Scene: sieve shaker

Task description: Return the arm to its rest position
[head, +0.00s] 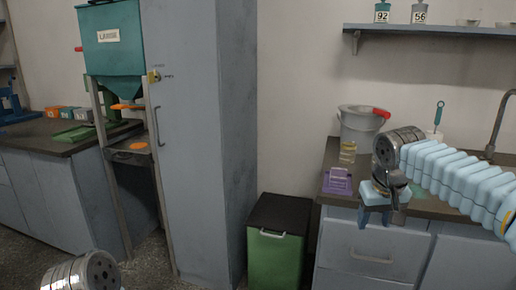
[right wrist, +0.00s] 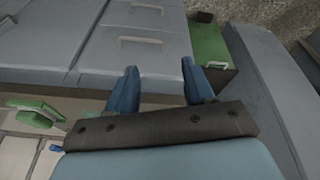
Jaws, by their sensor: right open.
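My right arm reaches in from the right in the head view, in a pale blue ribbed sleeve. Its gripper (head: 375,216) hangs pointing down in front of the counter's front edge, above the drawer fronts. In the right wrist view the two blue fingers of this gripper (right wrist: 160,86) stand well apart with nothing between them. Behind them are grey drawer fronts (right wrist: 130,44). A metal joint of my left arm shows at the bottom left of the head view; the left gripper is out of sight.
The grey counter (head: 372,255) carries a metal bucket (head: 358,128) and a purple item (head: 337,180). A green bin (head: 272,250) with a black lid stands left of it, beside a tall grey cabinet (head: 205,140). A teal hopper (head: 112,45) is farther left. A shelf (head: 430,28) hangs above.

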